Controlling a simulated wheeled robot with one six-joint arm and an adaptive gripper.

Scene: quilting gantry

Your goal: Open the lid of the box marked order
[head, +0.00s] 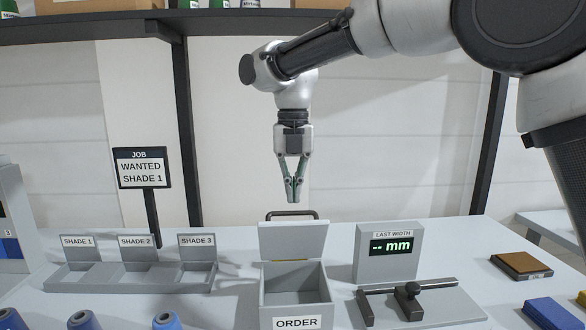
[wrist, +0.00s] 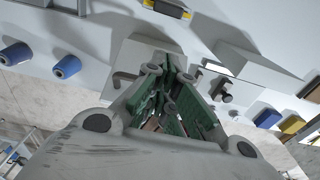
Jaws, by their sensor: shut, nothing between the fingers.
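The grey box marked ORDER (head: 297,323) stands on the table, and its inside shows from above. Its lid (head: 293,240) stands raised at the back edge, showing its flat face. A dark bar handle (head: 291,214) shows at the top of the lid, and part of it also shows in the wrist view (wrist: 122,79). My gripper (head: 293,199) points down just above the lid and handle, with its green fingers together and empty. In the wrist view the fingers (wrist: 168,100) hide part of the box behind them.
The three-bin shade rack (head: 135,287) stands left of the box, with a JOB sign (head: 142,168) behind it. The LAST WIDTH display (head: 390,262) and a dark measuring fixture (head: 408,295) are at right. Blue spools (head: 165,320) stand in front. A shelf (head: 240,22) runs overhead.

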